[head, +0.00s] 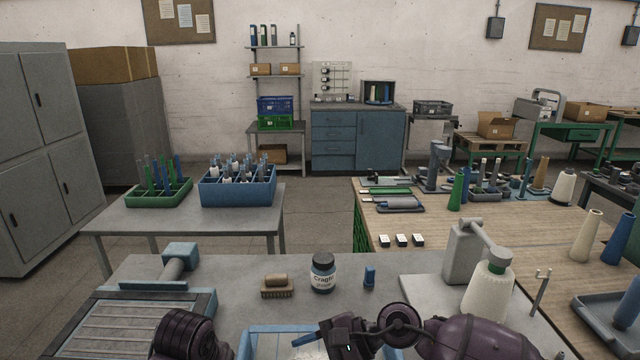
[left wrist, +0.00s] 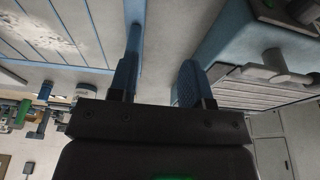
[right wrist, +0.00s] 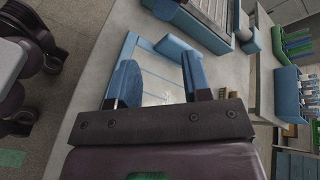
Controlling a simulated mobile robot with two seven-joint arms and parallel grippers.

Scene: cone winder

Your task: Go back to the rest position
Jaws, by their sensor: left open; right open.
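My right arm comes in low in the head view, with its gripper (head: 312,341) over a light-blue framed tray (head: 252,345) at the bottom edge. In the right wrist view the blue fingers of my right gripper (right wrist: 160,76) are apart with nothing held between them. The tray (right wrist: 128,48) lies beyond them. My left arm shows as a dark link at the bottom left of the head view; its fingers are hidden there. In the left wrist view the blue fingers of my left gripper (left wrist: 158,76) are apart and empty, above the grey table.
A blue crate (head: 237,190) of bobbins is behind left.

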